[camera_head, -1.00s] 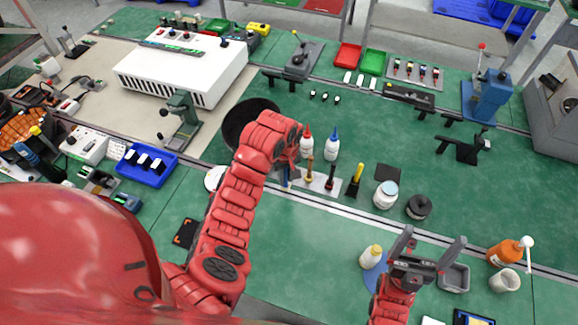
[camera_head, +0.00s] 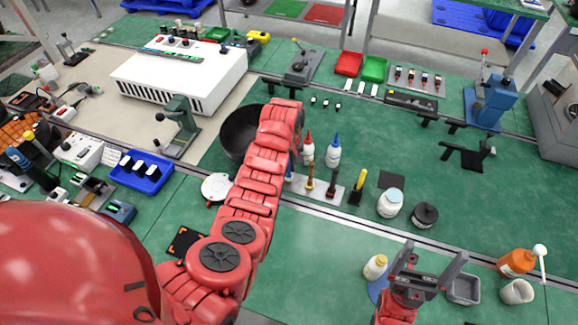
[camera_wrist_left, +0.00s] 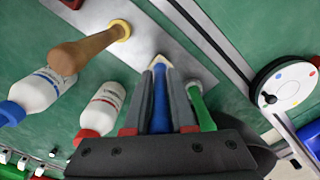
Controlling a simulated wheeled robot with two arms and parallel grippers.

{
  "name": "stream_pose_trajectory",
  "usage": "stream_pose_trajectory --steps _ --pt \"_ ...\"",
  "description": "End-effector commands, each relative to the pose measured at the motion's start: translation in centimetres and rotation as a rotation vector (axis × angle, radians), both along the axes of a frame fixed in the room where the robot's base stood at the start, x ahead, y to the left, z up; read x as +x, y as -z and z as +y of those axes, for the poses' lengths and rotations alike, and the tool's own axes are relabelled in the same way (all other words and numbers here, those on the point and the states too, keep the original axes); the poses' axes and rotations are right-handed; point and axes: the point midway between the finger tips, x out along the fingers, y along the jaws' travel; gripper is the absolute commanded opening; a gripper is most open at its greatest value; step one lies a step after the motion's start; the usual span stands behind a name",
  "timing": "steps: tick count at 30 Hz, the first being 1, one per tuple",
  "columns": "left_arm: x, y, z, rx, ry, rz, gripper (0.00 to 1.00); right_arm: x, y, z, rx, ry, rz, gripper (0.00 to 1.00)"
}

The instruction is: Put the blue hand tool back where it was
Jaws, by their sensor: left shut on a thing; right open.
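In the left wrist view my left gripper (camera_wrist_left: 159,78) is shut on the blue hand tool (camera_wrist_left: 160,105), with its pale end pointing at the grey metal tool plate (camera_wrist_left: 140,45). I cannot tell whether this end is seated in the plate. In the head view my red left arm mostly hides the gripper; a bit of the blue tool (camera_head: 289,168) shows at the left end of the plate (camera_head: 325,200). A brown-handled tool (camera_head: 310,178) and a dark red one (camera_head: 331,181) stand on the plate. My right gripper (camera_head: 430,255) is open and empty at the front.
Red-capped (camera_head: 308,150) and blue-capped (camera_head: 333,151) bottles stand behind the plate. A yellow-and-black brush (camera_head: 357,185) is right of it. A green handle (camera_wrist_left: 200,110) is close beside my left gripper. A black bowl (camera_head: 236,132) is left of my arm.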

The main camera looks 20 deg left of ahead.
Motion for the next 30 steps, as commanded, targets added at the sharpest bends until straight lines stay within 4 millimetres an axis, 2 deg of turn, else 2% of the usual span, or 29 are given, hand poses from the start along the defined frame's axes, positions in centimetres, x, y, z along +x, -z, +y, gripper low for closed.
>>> stream_pose_trajectory --steps 2,14,15,19,30 --pt "-0.2 0.4 -0.1 -0.001 0.0 0.006 0.0 0.0 -0.6 0.0 0.0 0.0 0.0 0.93" --pt "-0.1 1.3 0.0 -0.001 0.0 0.001 0.0 0.0 0.0 0.0 0.0 0.0 0.0 0.93" --pt "-0.1 1.2 -0.1 -0.001 0.0 0.001 0.29 0.0 -0.2 0.0 0.0 0.0 0.0 0.93" --pt "-0.1 1.1 0.0 -0.001 0.0 0.001 0.52 0.0 -0.2 0.0 0.0 0.0 0.0 0.93" --pt "-0.1 0.6 0.0 0.0 0.0 0.001 0.53 0.0 -0.6 0.0 0.0 0.0 0.0 0.93"
